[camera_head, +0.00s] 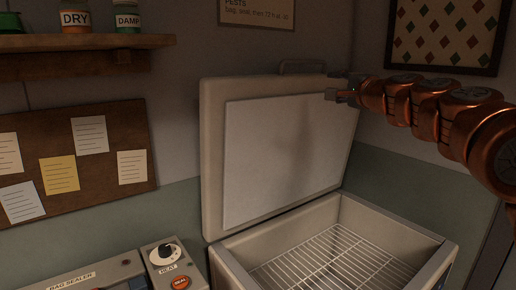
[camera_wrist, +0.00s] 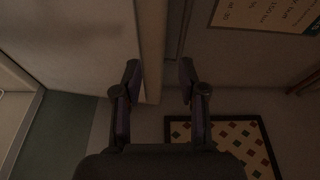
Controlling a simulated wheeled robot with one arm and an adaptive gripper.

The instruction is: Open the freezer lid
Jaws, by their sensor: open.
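The freezer lid (camera_head: 290,150) stands raised, close to upright, at the back of the freezer (camera_head: 405,220), with its pale inner panel facing me. A handle (camera_head: 302,66) shows at its top edge. The freezer body is uncovered, and a wire rack (camera_head: 335,262) shows inside. My gripper (camera_head: 341,92) is at the lid's upper right corner. In the wrist view my gripper (camera_wrist: 160,78) has its two fingers spread apart. The lid's edge (camera_wrist: 151,50) runs close to the left finger and into the gap between them. I cannot tell whether a finger touches it.
A bag sealer (camera_head: 95,278) and a heat dial unit (camera_head: 172,265) stand left of the freezer. A shelf with jars (camera_head: 75,42) and a corkboard (camera_head: 75,158) are on the left wall. A framed diamond pattern (camera_head: 447,35) hangs behind my arm.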

